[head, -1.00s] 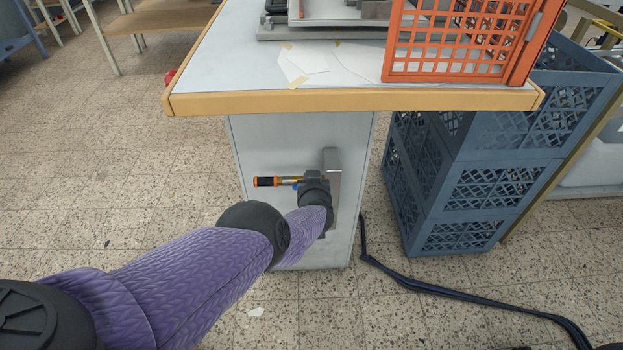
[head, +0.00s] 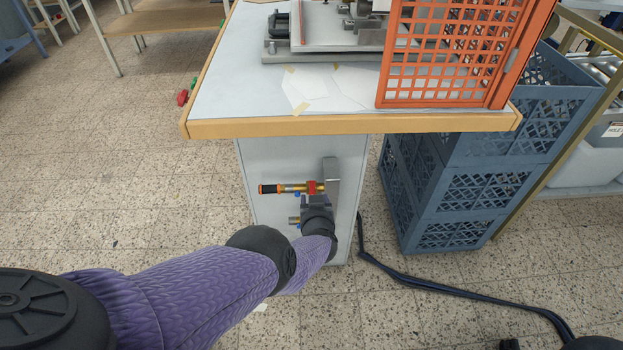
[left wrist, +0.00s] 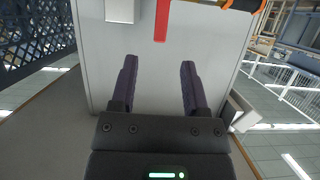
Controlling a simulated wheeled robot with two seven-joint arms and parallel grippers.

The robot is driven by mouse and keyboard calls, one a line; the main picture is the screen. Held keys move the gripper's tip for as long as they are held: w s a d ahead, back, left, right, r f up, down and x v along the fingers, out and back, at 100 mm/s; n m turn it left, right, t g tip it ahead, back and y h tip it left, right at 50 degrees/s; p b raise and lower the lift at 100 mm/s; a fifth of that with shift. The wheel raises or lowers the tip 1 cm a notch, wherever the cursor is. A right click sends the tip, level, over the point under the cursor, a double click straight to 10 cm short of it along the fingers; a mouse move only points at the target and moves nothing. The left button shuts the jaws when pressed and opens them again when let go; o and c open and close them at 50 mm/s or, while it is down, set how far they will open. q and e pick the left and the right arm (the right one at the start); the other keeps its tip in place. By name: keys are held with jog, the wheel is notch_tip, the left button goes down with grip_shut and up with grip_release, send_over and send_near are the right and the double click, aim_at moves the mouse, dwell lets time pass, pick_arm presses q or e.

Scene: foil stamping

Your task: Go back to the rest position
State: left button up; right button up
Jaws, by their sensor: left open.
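My left gripper (left wrist: 157,68) is open in the left wrist view, with nothing between its two dark fingers. The fingers point toward the pale grey side panel of the bench cabinet (left wrist: 215,50). In the head view, the dark left wrist is just below a valve (head: 290,188) with a black and orange handle, brass body and red part. The valve also shows at the top of the left wrist view as a red piece (left wrist: 162,20) and part of the handle. My fingertips are mostly hidden in the head view.
The bench top (head: 235,85) overhangs the cabinet above my left arm. Stacked blue crates (head: 440,195) stand to the right. A dark cable (head: 440,287) lies on the floor.

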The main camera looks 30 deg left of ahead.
pick_arm(q)
jog(key=p+v, duration=0.1)
jog(key=v, duration=0.2)
jog(key=shift+s+f, duration=0.1)
pick_arm(e)
jog(key=a+r, duration=0.1)
jog(key=w+a+r, duration=0.1)
jog(key=shift+w+a+r, duration=0.2)
jog(key=shift+w+r, duration=0.1)
jog(key=shift+r, duration=0.05)
jog(key=shift+w, duration=0.1)
pick_arm(q)
jog(key=s+d+f+m+g+h, duration=0.1)
jog(key=s+f+m+g+h, duration=0.15)
jog(key=s+f, duration=0.7)
jog(key=s+f+m+g+h, duration=0.2)
jog(key=s+f+m+h, duration=0.15)
jog(key=s+f, duration=0.6)
jog(key=s+d+m+g, duration=0.1)
jog(key=s+m+g, duration=0.2)
jog(key=s, duration=2.4)
jog(key=g, duration=0.4)
jog(key=shift+s+f+h, duration=0.2)
jog(key=shift+s+h, duration=0.05)
jog(key=shift+h, duration=0.15)
pick_arm(e)
jog(key=shift+s+d, duration=0.2)
jog(key=shift+s, duration=0.05)
